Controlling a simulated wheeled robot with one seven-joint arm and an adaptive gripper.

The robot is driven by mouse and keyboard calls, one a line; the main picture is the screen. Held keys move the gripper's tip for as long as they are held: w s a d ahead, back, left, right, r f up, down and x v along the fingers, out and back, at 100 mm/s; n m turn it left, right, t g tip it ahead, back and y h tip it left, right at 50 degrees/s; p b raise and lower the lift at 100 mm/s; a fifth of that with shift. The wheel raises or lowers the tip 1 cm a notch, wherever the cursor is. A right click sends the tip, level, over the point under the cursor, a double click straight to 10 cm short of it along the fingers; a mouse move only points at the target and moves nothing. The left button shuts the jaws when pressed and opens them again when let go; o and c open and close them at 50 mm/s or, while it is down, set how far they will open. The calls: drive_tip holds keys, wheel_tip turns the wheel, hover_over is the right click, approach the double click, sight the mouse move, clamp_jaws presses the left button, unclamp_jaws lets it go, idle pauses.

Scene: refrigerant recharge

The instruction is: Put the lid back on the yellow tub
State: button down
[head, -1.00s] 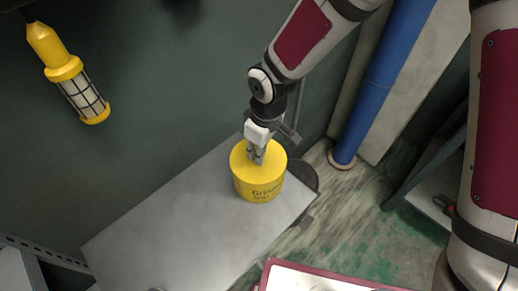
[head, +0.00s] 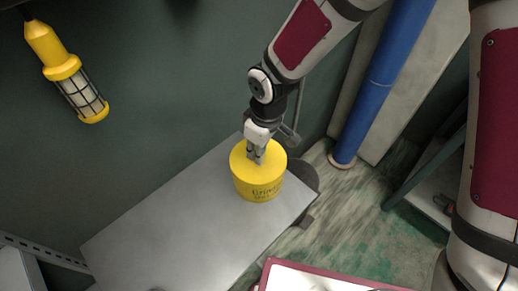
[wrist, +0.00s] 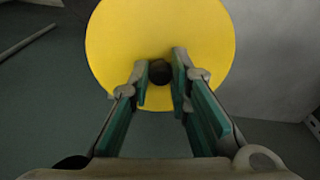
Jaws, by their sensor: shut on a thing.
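The yellow tub (head: 260,189), with dark lettering on its side, stands upright near the far right end of a grey metal tabletop. The round yellow lid (head: 276,158) is at its top, level as far as I can see, with no clear gap below it. I cannot tell whether it is fully seated. My gripper (head: 256,158) points down over the lid and is shut on its small dark knob (wrist: 160,72). In the wrist view the lid (wrist: 150,25) fills the top middle and hides the tub under it.
The grey tabletop (head: 175,228) is mostly bare to the left of the tub. A dark round object (head: 305,176) is just behind the tub's right side. A yellow caged lamp (head: 75,85) hangs at upper left. A blue pipe (head: 378,90) and a red-rimmed tray (head: 320,275) are to the right.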

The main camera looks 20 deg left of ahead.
idle(0.3)
drive_tip(key=c, duration=0.9)
unclamp_jaws()
drive_tip(key=shift+c, duration=0.2)
drive_tip(key=shift+r+p, duration=1.6)
drive_tip(key=shift+r, duration=0.75)
drive_tip(key=shift+r+p, duration=0.65)
drive_tip(key=shift+r, duration=0.5)
clamp_jaws()
